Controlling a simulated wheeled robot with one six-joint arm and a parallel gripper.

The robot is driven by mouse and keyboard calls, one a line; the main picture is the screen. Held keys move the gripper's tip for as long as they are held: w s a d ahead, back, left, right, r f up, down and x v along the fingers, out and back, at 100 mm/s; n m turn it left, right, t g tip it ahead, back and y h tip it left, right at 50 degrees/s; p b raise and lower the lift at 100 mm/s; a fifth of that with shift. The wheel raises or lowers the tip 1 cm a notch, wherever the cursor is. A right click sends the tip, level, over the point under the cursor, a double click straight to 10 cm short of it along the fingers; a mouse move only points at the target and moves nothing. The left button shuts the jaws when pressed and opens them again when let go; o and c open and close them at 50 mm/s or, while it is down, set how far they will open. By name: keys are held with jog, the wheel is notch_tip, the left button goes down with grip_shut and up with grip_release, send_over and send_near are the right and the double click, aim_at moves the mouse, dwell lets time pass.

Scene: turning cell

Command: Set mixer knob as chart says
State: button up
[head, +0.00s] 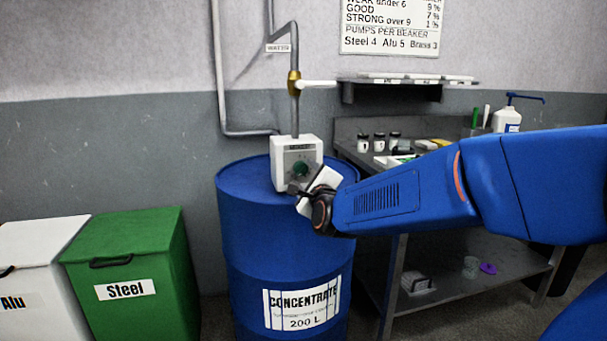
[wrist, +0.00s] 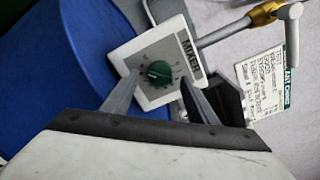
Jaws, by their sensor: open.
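The mixer (head: 296,152) is a white box on top of the blue concentrate drum (head: 270,270), below the water pipe. Its round green knob (head: 300,169) is on the front face. In the wrist view the knob (wrist: 158,73) sits on a dial with small marks too small to read. My gripper (head: 303,188) is at the mixer's front. In the wrist view its two fingers (wrist: 155,92) are open and reach toward the knob, one on each side; I cannot tell whether they touch it. The wall chart (head: 390,25) is partly cut off at the top.
A brass valve (head: 294,84) with a white lever is on the pipe above the mixer. A metal bench (head: 395,262) with small bottles stands to the right, under a wall shelf (head: 405,82). Green Steel (head: 125,262) and white Alu (head: 40,262) bins stand to the left.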

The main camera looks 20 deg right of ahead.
jog(key=s, duration=1.4)
jog(key=shift+s, duration=0.3)
jog(key=shift+f, duration=0.1)
jog(key=s+f+n+g+y, duration=0.3)
jog(key=s+f+n+g, duration=0.55)
jog(key=n, duration=0.65)
jog(key=s+d+f+n+g+h, duration=0.1)
jog(key=s+d+f+n+g, duration=0.1)
jog(key=s, duration=0.6)
jog(key=s+d+f+n+g+h, duration=0.2)
jog(key=s+d+f+n, duration=0.3)
jog(key=s+f+n, duration=0.2)
jog(key=shift+s+d+f+n+g, duration=0.2)
jog(key=shift+s+n+g, duration=0.25)
jog(key=shift+s, duration=0.35)
